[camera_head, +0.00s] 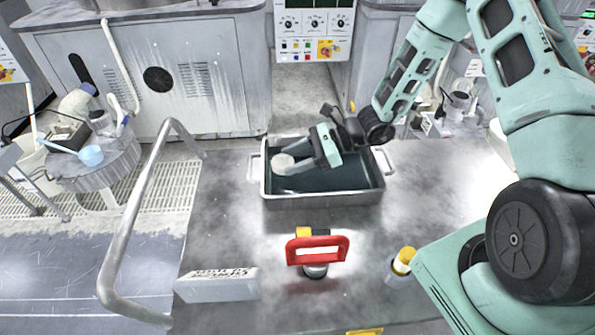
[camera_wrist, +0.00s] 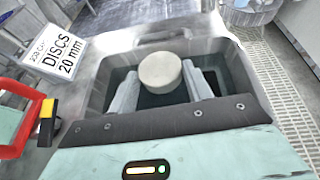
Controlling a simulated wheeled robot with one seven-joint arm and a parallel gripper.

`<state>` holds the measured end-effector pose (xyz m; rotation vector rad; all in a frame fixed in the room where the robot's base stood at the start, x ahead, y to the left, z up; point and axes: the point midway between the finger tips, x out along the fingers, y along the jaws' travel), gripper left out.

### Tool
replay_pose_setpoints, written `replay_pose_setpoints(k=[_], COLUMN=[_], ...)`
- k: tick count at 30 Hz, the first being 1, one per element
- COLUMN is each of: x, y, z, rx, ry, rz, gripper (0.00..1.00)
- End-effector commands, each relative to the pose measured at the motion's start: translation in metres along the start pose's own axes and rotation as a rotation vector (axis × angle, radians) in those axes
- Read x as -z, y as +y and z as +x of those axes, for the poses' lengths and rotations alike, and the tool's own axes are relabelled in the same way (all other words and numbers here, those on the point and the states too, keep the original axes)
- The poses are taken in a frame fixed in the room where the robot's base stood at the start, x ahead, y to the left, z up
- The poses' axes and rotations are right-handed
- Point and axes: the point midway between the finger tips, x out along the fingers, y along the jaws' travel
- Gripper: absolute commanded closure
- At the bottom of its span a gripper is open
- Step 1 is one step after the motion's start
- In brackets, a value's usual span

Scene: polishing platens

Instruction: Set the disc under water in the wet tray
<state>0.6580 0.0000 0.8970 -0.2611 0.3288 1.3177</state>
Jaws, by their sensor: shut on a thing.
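The disc (camera_wrist: 161,72) is a pale, round, thick piece held between the two fingers of my gripper (camera_wrist: 163,86) in the wrist view. In the head view the disc (camera_head: 284,163) shows at the left end of my gripper (camera_head: 290,166), inside the outline of the wet tray. The wet tray (camera_head: 322,202) is a grey metal tray with side handles and dark water (camera_head: 345,180) in it. My gripper reaches into the tray from its right side. I cannot tell whether the disc touches the water; its top looks dry and clear of it.
A red-handled tool (camera_head: 318,250) stands in front of the tray. A white box labelled discs (camera_head: 217,285) lies at front left, and a yellow-capped bottle (camera_head: 402,264) at front right. A bent metal rail (camera_head: 140,220) rises at the left. The bench beside the tray (camera_head: 228,190) is clear.

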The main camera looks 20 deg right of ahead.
Motion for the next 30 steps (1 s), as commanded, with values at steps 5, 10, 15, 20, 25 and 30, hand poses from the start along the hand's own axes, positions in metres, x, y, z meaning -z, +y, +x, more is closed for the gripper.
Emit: replay_pose_setpoints(k=[5,10,15,20,25,30], x=[0.018,0.038,0.041,0.042,0.044,0.044], y=[0.001,0.0,0.0,0.0,0.0,0.0], z=[0.008,0.016,0.017,0.017,0.018,0.018], rx=[-0.001,0.001,0.001,0.001,0.001,0.001], ry=[-0.002,-0.002,-0.001,-0.001,-0.001,-0.001], rz=[0.003,0.002,0.0,0.0,0.0,0.0], gripper=[0.75,0.75,0.75,0.75,0.36,0.29])
